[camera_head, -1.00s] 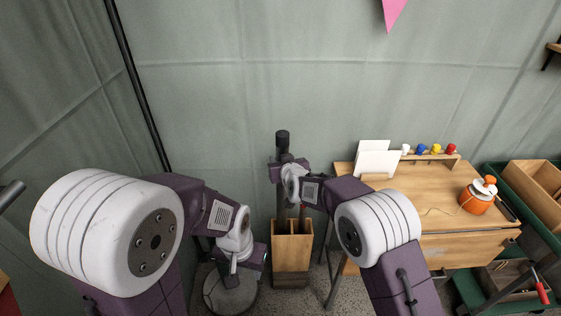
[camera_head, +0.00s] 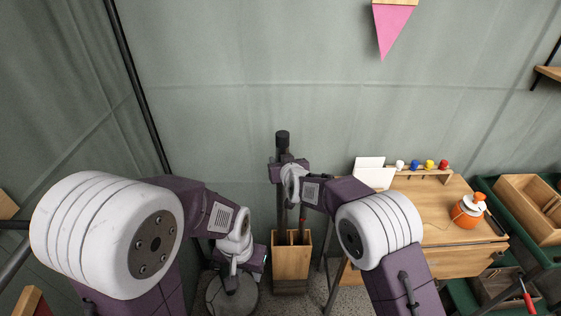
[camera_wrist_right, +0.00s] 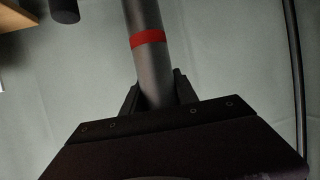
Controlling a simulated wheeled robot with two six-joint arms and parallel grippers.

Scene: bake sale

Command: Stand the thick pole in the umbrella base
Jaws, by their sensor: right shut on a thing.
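The thick pole (camera_head: 282,140) is dark and upright, with a black top end. In the right wrist view the held pole (camera_wrist_right: 155,75) is grey with a red band. My right gripper (camera_head: 286,171) is shut around it, and the jaws also show in the right wrist view (camera_wrist_right: 156,95). The pole's lower part runs down to the wooden stand; its bottom end is hidden. The umbrella base (camera_head: 218,300) is a grey round disc on the floor, left of the stand, partly covered by my left arm. My left gripper (camera_head: 246,262) is over the base; its fingers are not clear.
The wooden stand (camera_head: 291,265) is an open-topped box with compartments; a thinner dark shaft (camera_head: 303,214) stands there too. A wooden desk (camera_head: 440,205) with an orange jar (camera_head: 467,212) is at right. A green cart (camera_head: 535,237) is beyond it. Curtain wall is behind.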

